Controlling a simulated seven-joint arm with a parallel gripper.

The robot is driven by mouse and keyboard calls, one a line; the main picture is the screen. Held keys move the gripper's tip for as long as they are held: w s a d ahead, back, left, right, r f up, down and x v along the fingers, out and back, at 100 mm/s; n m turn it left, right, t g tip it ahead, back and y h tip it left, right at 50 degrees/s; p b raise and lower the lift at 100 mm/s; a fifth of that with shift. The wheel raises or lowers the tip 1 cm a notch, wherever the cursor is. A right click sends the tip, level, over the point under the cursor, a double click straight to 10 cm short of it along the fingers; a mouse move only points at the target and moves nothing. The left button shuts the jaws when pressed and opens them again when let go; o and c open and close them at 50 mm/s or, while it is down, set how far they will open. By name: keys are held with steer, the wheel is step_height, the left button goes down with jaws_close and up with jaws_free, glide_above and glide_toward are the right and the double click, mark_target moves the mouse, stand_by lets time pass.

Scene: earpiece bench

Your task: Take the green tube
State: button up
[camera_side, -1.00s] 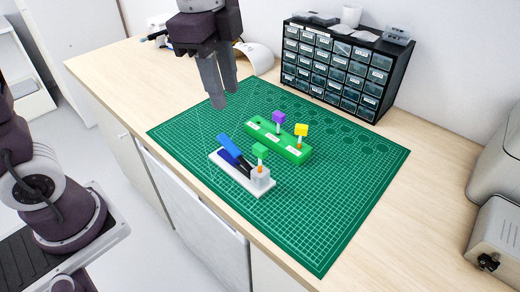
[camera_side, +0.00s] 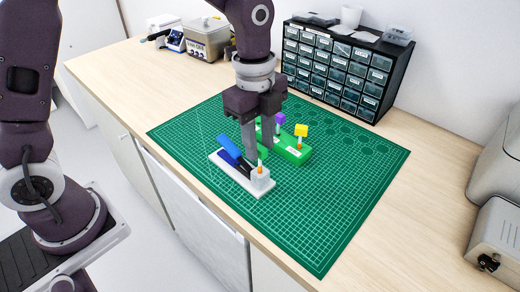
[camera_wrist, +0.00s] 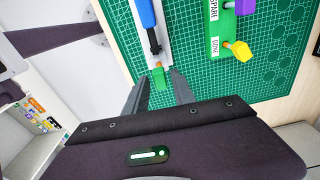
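The green tube (camera_wrist: 158,77) has a green square cap and an orange part below it. It stands in the block at the near end of the white stand (camera_side: 258,187). In the side view its orange part shows, while its cap is mostly hidden by my fingers. My gripper (camera_side: 258,150) points down over that end of the stand. In the wrist view my gripper (camera_wrist: 161,86) is open, with one finger on each side of the green cap and a gap showing. I cannot tell whether either finger touches it.
A blue lever (camera_side: 229,147) rises from the stand beside the tube. Behind is a green rack (camera_side: 294,154) with a purple-capped tube (camera_side: 280,118) and a yellow-capped tube (camera_side: 301,130). A drawer cabinet (camera_side: 336,72) stands at the back. The mat's right side (camera_side: 350,190) is clear.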

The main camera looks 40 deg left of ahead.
steer(key=shift+c, duration=0.3)
jaws_close()
steer(key=shift+r, duration=0.1)
steer(key=shift+r, duration=1.4)
steer(key=shift+r, duration=0.1)
steer(key=shift+r, duration=2.4)
